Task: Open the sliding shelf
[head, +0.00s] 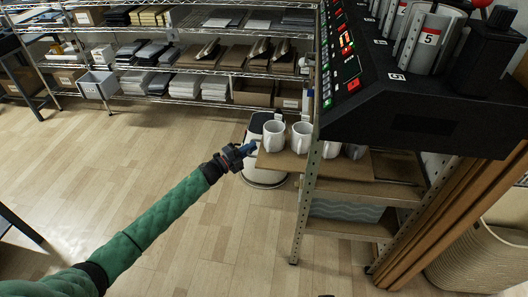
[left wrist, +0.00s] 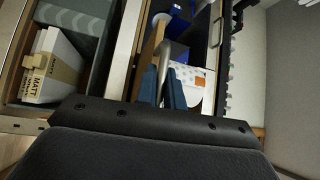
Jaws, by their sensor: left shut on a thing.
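The sliding shelf (head: 287,162) is a light wooden board in the metal rack under the black press. It sticks out to the left past the rack's front post. White mugs (head: 274,137) stand on it, some partly hidden behind the post. My right gripper is not in view.
A white bin (head: 263,180) stands on the floor behind the shelf's left end. The black mug press (head: 415,110) sits above. A lower shelf holds a patterned grey box (head: 345,210). A woven basket (head: 475,262) stands at right.

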